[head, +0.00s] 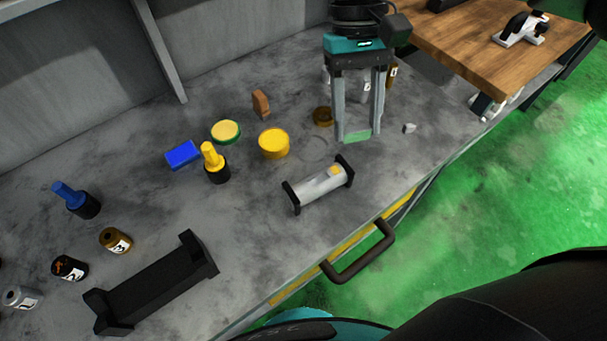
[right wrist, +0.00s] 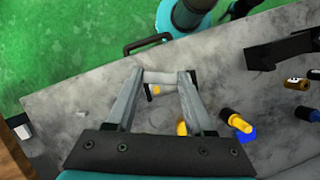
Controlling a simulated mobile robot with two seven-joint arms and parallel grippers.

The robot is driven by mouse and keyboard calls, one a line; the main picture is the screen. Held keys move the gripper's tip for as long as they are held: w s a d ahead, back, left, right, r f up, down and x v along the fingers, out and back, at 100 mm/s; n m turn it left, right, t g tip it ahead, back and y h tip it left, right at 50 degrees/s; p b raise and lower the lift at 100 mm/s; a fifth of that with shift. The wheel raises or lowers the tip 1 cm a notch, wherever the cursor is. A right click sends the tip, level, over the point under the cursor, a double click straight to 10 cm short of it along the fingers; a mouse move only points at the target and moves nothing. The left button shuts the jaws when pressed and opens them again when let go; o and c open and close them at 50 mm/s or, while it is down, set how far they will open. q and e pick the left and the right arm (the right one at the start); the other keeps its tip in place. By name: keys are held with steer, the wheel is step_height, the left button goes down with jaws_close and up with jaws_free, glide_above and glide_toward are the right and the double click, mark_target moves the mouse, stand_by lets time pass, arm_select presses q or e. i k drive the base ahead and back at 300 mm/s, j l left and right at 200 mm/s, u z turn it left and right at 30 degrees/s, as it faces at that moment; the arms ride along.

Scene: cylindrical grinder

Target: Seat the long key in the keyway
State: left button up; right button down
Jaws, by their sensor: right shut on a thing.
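My right gripper (head: 357,137) is shut on a pale green bar (head: 356,136), which looks like the long key. It spans the gap between the fingertips and hangs above the grey bench top. In the right wrist view the bar (right wrist: 160,77) also shows between the tips of my right gripper (right wrist: 160,78). A light grey shaft (head: 316,186) rests across a black stand, below and left of the gripper. A yellow patch (head: 334,170) marks its upper side near the right end; I cannot make out the keyway itself. The key is apart from the shaft. My left gripper is out of view.
A small pale block (head: 409,128) lies right of the gripper. Yellow (head: 274,144) and green-rimmed (head: 226,132) round containers, a blue block (head: 182,154) and a yellow-handled tool (head: 213,163) stand left. A long black cradle (head: 152,284) lies front left. A drawer handle (head: 358,252) juts out in front.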

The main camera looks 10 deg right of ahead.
mark_target(302, 192)
steer(key=u, duration=1.15)
steer(key=k+l+u, duration=0.2)
steer(key=l+u, duration=0.15)
steer(key=k+l+u, duration=0.35)
steer(key=k+l, duration=0.15)
